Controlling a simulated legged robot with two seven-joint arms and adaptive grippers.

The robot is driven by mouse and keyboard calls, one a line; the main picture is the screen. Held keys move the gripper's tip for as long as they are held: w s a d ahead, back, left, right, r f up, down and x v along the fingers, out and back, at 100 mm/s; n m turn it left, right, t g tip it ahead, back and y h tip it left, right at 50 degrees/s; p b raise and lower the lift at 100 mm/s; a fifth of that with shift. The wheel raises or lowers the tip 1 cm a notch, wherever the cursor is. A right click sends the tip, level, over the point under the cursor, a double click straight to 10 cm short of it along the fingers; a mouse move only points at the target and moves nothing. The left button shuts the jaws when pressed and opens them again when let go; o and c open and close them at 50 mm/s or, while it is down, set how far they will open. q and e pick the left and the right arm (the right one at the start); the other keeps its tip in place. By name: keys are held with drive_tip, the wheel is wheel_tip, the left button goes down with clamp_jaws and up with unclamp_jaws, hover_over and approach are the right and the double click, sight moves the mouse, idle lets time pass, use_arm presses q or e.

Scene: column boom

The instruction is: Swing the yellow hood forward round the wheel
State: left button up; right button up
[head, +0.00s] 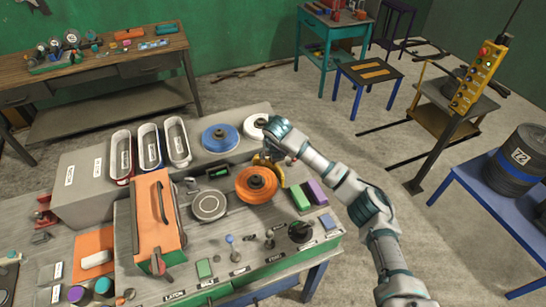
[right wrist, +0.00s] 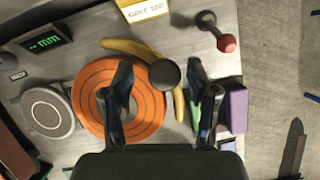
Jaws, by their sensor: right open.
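The orange wheel (head: 257,186) lies flat on the grey bench top in the head view and fills the left middle of the right wrist view (right wrist: 90,100). The yellow hood (head: 281,177) is a curved band along the wheel's far and right edge; it also shows in the right wrist view (right wrist: 127,47). A dark round knob (right wrist: 164,74) stands over the hood. My right gripper (right wrist: 160,70) is open, with its fingers apart on either side of the knob and no clear contact. In the head view the gripper largely hides the hood's far part. My left gripper is not in view.
A purple block (head: 316,192) and a green block (head: 299,197) stand close right of the wheel. A red-tipped lever (right wrist: 227,43) rises beyond the right finger. A round grey plate (head: 209,205) and an orange box (head: 157,220) are to the left. Small knobs line the front.

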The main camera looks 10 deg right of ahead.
drive_tip(key=shift+r, duration=0.15)
drive_tip(key=v, duration=1.1)
drive_tip(key=shift+r, duration=0.2)
drive_tip(key=shift+s, duration=0.15)
drive_tip(key=shift+s+f, duration=0.1)
